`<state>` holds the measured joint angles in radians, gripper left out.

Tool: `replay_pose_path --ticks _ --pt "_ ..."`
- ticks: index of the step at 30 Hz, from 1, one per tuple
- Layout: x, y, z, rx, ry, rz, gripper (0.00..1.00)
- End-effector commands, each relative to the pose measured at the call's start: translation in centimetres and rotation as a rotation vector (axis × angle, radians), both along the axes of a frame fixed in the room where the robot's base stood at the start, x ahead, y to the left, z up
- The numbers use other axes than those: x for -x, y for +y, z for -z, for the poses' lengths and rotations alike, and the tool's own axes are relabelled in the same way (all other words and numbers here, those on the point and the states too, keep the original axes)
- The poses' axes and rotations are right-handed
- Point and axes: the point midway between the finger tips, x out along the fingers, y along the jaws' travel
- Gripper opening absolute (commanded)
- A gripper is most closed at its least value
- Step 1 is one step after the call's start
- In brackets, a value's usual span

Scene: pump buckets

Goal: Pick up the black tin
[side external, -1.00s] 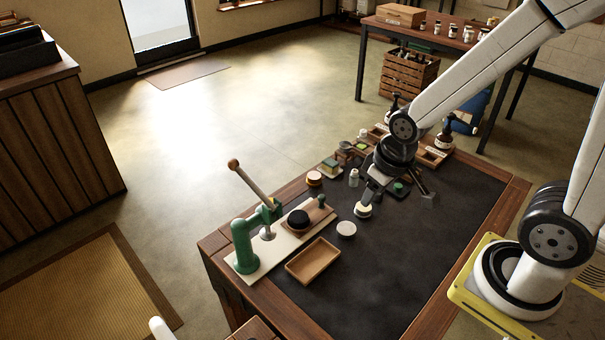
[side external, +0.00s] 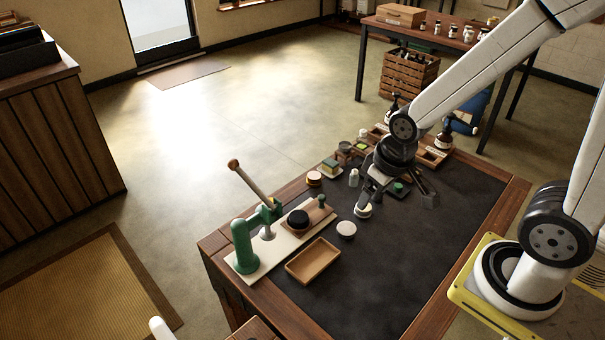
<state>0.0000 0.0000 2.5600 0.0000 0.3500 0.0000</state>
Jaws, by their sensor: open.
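A round black piece (side external: 298,219), which looks like the black tin, sits on the wooden slide on the pale base of the green press. My gripper (side external: 398,203) is open and empty, well to the right of it. Its fingers are spread either side of a small green-topped item (side external: 399,187) on a dark tray. The left finger is close to a cream-lidded tin (side external: 363,210) and partly overlaps it in the picture; I cannot tell whether they touch.
The green hand press (side external: 243,246) with its raised lever stands left of the black piece. A wooden tray (side external: 313,261) lies in front. A pale disc (side external: 346,230) and a small white bottle (side external: 353,178) stand between. The dark mat (side external: 400,265) is clear at front right.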

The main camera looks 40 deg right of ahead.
Motion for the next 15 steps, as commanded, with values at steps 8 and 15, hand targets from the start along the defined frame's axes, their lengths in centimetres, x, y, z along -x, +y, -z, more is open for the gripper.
replay_pose_path --ticks 8,15 --pt "-0.01 0.0 0.01 0.0 0.001 0.002 1.0" --pt "-0.19 -0.11 0.79 -0.038 0.049 0.079 1.0"
